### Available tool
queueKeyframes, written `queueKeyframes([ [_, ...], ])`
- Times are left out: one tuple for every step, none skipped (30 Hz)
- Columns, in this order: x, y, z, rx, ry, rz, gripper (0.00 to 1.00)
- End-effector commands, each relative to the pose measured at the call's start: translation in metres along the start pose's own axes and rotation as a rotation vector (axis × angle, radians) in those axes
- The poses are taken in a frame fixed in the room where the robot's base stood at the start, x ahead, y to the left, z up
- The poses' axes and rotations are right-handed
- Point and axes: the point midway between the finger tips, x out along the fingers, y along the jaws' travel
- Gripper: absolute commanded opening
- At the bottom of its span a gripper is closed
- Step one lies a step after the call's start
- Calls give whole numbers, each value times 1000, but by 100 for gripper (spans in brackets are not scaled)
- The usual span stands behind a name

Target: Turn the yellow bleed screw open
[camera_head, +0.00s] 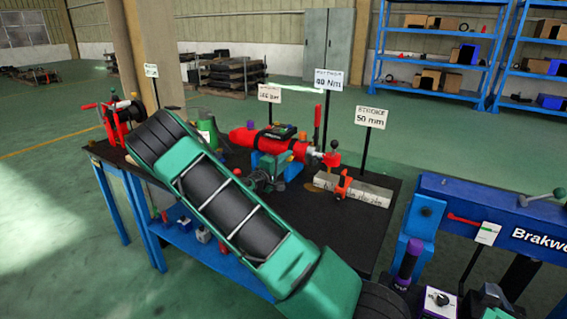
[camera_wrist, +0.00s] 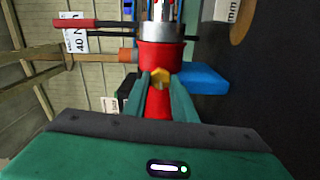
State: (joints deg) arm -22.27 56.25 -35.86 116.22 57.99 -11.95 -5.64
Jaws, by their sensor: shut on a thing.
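The yellow bleed screw (camera_wrist: 159,78) shows in the wrist view as a small hexagonal head against the red cylinder (camera_wrist: 160,57). My gripper (camera_wrist: 161,82) has its two green fingers on either side of the screw, shut on it. In the head view the red cylinder (camera_head: 242,137) lies on the black-topped bench, on blue supports. My gripper (camera_head: 268,175) is at the near side of the cylinder there. I cannot make out the screw in the head view, where my green arm and gripper cover part of that area.
Sign posts reading 40 Nm (camera_head: 328,79) and 50 mm (camera_head: 371,118) rise behind the bench. A grey bar (camera_head: 365,190) with a red clamp lies right of the cylinder. A red reel (camera_head: 118,117) stands at the left end. A blue Brakewell-type machine (camera_head: 475,210) stands at right.

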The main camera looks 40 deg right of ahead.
Motion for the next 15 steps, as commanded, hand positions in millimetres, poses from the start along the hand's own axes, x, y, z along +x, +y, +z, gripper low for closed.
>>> queueKeyframes([
  [-2,-2,-7,-12,15,-4,2],
  [-2,-2,-7,-21,15,-4,2],
  [-2,-2,-7,-32,15,-4,2],
  [-2,-2,-7,-40,15,-5,2],
  [-3,-2,-7,-45,15,-5,2],
  [-3,-3,-7,-51,15,-5,2],
  [-3,-3,-7,-55,16,-5,2],
  [-3,-3,-7,-59,16,-5,2],
  [-3,-3,-7,-63,16,-5,2],
  [-3,-3,-7,-65,16,-5,2],
  [-3,-3,-7,-66,16,-5,2],
  [-3,-3,-7,-67,16,-5,2],
  [-3,-3,-7,-68,16,-6,2],
  [-3,-3,-7,-68,16,-6,2],
  [-3,-3,-7,-67,16,-6,2],
])
